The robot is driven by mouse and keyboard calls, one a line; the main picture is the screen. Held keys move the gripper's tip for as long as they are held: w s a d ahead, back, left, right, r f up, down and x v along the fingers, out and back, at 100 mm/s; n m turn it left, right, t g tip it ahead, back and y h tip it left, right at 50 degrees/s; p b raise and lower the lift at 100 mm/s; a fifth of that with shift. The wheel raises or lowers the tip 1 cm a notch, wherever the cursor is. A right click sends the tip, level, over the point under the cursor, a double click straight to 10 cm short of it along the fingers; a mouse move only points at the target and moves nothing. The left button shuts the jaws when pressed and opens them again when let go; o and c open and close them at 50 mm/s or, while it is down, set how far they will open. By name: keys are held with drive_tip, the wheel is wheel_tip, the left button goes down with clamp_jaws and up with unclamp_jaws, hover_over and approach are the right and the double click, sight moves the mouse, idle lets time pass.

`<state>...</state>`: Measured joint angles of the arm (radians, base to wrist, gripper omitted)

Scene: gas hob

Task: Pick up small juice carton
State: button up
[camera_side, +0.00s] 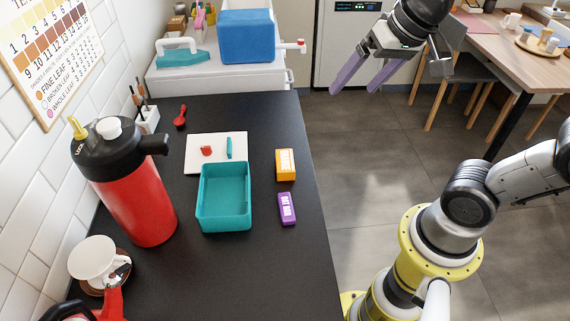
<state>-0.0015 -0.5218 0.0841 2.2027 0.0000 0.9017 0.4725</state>
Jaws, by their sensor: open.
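A small orange box (286,164) with white lettering, which looks like the juice carton, lies on the dark counter (255,260) near its right edge. The lettering is too small to read surely. A smaller purple packet (287,208) with a white label lies just in front of it, apart from it. My gripper (355,91) is open and empty, with two purple fingers. It hangs in the air over the floor, beyond the counter's right edge, up and to the right of the orange box.
A teal open box (224,226) stands left of the cartons, in front of a white board (197,160) with small items. A red flask (143,205), a white cup (93,258) and a red spoon (180,117) are farther left. Counter around the cartons is clear.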

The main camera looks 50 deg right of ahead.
drive_tip(key=w+f+m+g, duration=0.2)
drive_tip(key=w+f+m, duration=0.1)
drive_tip(key=w, duration=0.7)
drive_tip(key=g, duration=0.2)
hover_over(285, 159)
wheel_tip(285, 159, down, 11)
drive_tip(key=shift+m+g, duration=0.4)
drive_tip(key=shift+g, duration=0.3)
drive_tip(key=f, duration=0.7)
drive_tip(key=a+f, duration=0.1)
drive_tip(key=f, duration=0.2)
drive_tip(key=shift+s+f, duration=0.3)
drive_tip(key=shift+f, duration=0.1)
drive_tip(key=shift+w+d+f, duration=0.1)
drive_tip(key=shift+d+f, duration=0.1)
drive_tip(key=shift+f, duration=1.4)
drive_tip(key=shift+w+d+f, duration=0.1)
drive_tip(key=shift+d+f, duration=0.1)
drive_tip(key=shift+f, duration=1.4)
drive_tip(key=shift+c, duration=0.3)
clamp_jaws()
